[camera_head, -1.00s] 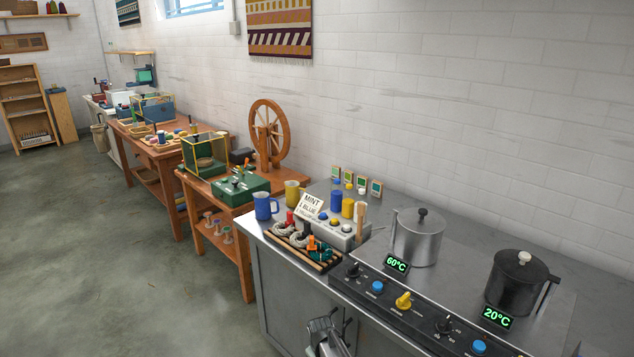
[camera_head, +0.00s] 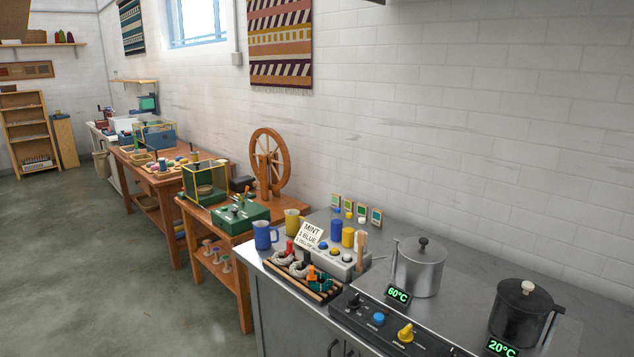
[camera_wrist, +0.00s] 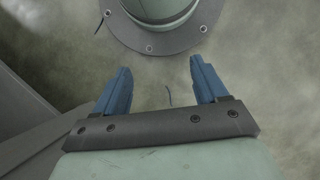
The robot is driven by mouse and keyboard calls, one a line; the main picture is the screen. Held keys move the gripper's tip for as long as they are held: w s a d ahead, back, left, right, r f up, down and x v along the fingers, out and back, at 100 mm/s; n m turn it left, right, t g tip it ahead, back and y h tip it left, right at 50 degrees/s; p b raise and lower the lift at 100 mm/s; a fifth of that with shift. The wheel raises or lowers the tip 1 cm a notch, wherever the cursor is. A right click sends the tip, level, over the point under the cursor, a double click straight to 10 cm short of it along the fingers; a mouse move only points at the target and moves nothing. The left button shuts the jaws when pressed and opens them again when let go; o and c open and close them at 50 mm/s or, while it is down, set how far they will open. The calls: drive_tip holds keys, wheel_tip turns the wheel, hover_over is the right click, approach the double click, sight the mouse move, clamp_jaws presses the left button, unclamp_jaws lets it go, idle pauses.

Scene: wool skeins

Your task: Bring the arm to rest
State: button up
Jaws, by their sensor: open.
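My gripper (camera_wrist: 158,75) shows in the wrist view with its two blue fingers apart and nothing between them. Beyond the fingertips are the grey-green floor and a round, pale green part with a dark bolted flange, which I take to be mine. My gripper does not show in the head view now.
A wooden table with a spinning wheel (camera_head: 270,160) stands beyond. The floor (camera_head: 110,270) at left is clear.

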drive_tip(key=shift+m+g, duration=0.4)
drive_tip(key=s, duration=0.4)
drive_tip(key=shift+s+d+r, duration=0.1)
drive_tip(key=shift+s+d, duration=0.15)
